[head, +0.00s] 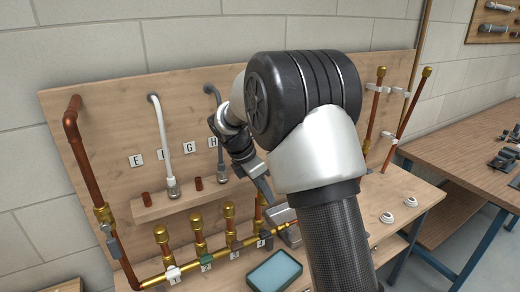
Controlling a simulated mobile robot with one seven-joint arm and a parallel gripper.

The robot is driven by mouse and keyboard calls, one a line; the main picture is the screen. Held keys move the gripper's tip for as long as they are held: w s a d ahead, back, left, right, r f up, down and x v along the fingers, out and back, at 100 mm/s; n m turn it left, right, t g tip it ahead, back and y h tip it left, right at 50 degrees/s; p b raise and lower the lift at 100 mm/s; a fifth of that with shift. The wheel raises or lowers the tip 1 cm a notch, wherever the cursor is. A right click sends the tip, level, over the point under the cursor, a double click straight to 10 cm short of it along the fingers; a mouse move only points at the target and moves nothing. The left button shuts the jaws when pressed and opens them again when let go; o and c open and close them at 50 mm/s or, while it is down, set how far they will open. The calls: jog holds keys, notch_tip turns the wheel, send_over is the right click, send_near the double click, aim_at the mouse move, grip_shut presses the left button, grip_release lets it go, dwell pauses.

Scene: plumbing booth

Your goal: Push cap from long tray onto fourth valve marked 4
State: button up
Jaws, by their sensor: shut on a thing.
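The brass valve row stands on a horizontal pipe at the board's foot, with small number tags. The fourth valve (259,218) is the rightmost one, with its tag (262,243) on the pipe below. My gripper (266,196) points down just right of and above the fourth valve's top. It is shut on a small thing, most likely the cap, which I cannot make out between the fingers. A grey tray (282,236), perhaps the long tray, lies right of the valves, partly hidden behind my arm. Whether it holds caps cannot be seen.
A teal-topped box (273,272) lies in front of the valves. A wooden ledge (180,203) with two hose ends is above the row. A tall copper pipe (85,170) rises at left. White rings (387,217) lie on the bench at right. My arm blocks the middle.

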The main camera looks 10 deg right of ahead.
jog(key=w+a+r+n+t+y+p, duration=0.1)
jog(key=w+r+n+t+y+p, duration=0.2)
jog(key=r+n, duration=0.45)
jog(key=shift+n+h, duration=0.55)
jog(key=shift+h, duration=0.15)
jog(key=shift+w+f+b, duration=0.2)
jog(key=shift+f+b, duration=0.45)
jog(key=shift+f, duration=0.6)
jog(key=shift+w+f+b, duration=0.2)
jog(key=shift+f+b, duration=0.45)
jog(key=shift+f, duration=0.6)
jog(key=shift+w+f+b, duration=0.2)
jog(key=shift+f+b, duration=0.45)
jog(key=shift+f, duration=0.6)
jog(key=shift+p, duration=0.35)
jog(key=shift+f+b, duration=1.1)
jog(key=shift+f, duration=1.1)
jog(key=o, duration=1.2)
jog(key=shift+c, duration=0.2)
jog(key=shift+r, duration=0.15)
